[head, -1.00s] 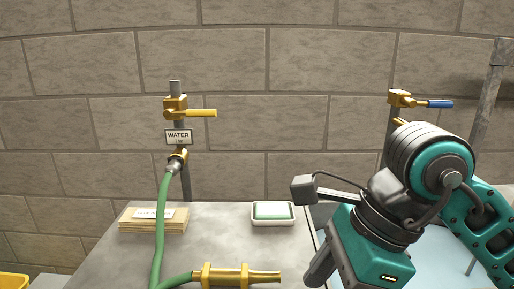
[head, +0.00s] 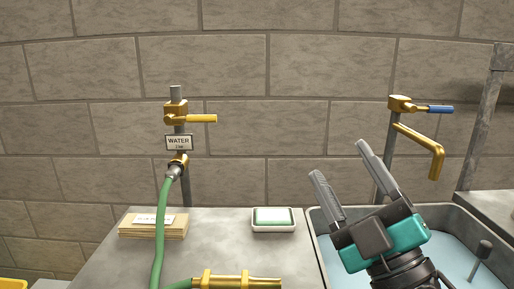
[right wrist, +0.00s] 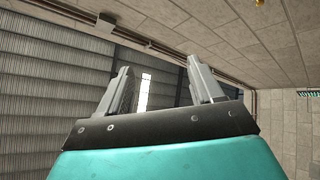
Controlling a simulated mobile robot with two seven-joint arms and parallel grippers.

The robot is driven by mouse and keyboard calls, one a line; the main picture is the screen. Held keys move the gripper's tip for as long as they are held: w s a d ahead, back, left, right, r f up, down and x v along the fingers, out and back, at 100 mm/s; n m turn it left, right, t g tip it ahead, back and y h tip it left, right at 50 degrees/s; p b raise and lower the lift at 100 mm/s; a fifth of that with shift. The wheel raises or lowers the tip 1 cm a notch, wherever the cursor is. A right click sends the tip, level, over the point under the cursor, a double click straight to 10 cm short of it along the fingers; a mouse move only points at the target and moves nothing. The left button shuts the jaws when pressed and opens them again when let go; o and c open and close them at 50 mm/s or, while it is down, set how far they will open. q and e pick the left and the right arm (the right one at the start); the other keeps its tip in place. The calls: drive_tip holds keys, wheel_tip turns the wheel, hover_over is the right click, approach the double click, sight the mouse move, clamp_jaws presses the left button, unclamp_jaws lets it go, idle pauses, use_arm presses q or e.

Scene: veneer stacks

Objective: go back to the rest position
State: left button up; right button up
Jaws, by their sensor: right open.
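My right gripper (head: 345,170) points upward in the head view, in front of the wall and over the near edge of the basin. Its two grey fingers stand apart with nothing between them. In the right wrist view the same gripper (right wrist: 165,90) shows open and empty, with a shutter-like wall and the block wall beyond it. My left gripper does not show in either view.
A grey table holds a veneer stack (head: 153,224), a white tray with a green pad (head: 273,219) and a brass nozzle (head: 238,282) on a green hose (head: 163,225). The hose joins the WATER tap (head: 177,115). A basin (head: 318,240) of pale water lies right, under a blue-handled tap (head: 420,107).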

drive_tip(key=d+f+m+g+h, duration=0.4)
drive_tip(key=f+m+h, duration=0.2)
drive_tip(key=f, duration=0.5)
drive_tip(key=d+f+m+g+h, duration=0.4)
drive_tip(key=d+f+m+h, duration=0.15)
drive_tip(key=f, duration=0.55)
drive_tip(key=s+f+m+g+y, duration=0.1)
drive_tip(key=s+f+m+g, duration=0.2)
drive_tip(key=s+f+g, duration=1.05)
use_arm(q)
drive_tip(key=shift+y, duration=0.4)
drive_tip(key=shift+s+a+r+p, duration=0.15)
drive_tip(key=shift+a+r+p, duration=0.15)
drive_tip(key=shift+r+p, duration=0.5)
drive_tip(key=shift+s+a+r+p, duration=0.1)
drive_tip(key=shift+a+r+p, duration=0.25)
drive_tip(key=shift+p, duration=0.8)
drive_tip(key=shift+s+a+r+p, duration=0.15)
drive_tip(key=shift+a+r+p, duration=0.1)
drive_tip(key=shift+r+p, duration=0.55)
use_arm(e)
drive_tip(key=w+a+f+t+y, duration=0.2)
drive_tip(key=w+a+f+t, duration=0.1)
drive_tip(key=t, duration=0.6)
drive_tip(key=shift+f+n, duration=0.35)
drive_tip(key=shift+f, duration=0.55)
